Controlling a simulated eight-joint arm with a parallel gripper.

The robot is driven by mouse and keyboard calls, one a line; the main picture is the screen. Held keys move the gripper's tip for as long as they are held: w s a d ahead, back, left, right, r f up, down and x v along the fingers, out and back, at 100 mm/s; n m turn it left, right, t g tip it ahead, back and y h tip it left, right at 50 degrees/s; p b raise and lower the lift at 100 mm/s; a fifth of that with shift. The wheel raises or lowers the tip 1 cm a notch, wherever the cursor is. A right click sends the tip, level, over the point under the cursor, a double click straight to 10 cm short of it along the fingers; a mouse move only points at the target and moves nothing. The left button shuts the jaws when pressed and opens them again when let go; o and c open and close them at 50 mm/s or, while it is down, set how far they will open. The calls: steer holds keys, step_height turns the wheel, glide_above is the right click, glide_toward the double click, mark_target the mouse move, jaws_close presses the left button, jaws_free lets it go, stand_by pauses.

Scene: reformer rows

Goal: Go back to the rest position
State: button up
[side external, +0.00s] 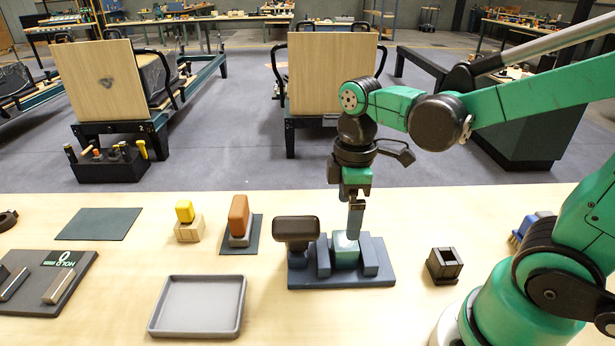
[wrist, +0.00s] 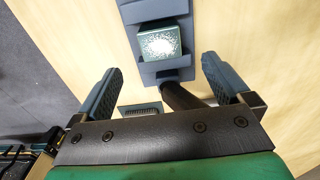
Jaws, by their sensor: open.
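My gripper (side external: 354,232) is open and empty, pointing down over the blue-grey holder (side external: 378,276) on the table. In the side view the fingers overlap the block's top, and the exact gap is hard to tell. In the wrist view the two fingers (wrist: 162,66) are spread wide apart. There the green block (wrist: 160,43), with a speckled white top, lies beyond the fingertips, in the holder (wrist: 172,74), with nothing gripping it.
A dark-topped tool (side external: 296,230) stands at the holder's left. A grey tray (side external: 198,329), an orange-brown brush-like piece (side external: 239,216) and a yellow-topped piece (side external: 185,211) lie further left. A small black square holder (side external: 443,266) stands right. Table between is clear.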

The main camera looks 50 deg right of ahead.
step_height(320, 180, up, 13)
steer(key=s+d+f, duration=0.1)
steer(key=s+d, duration=0.2)
steer(key=d, duration=1.2)
steer(key=shift+f, duration=0.4)
steer(key=shift+s+a, duration=0.1)
steer(key=w+a, duration=0.3)
steer(key=a, duration=1.2)
steer(key=shift+w+d+f, duration=0.1)
steer(key=shift+f, duration=1.95)
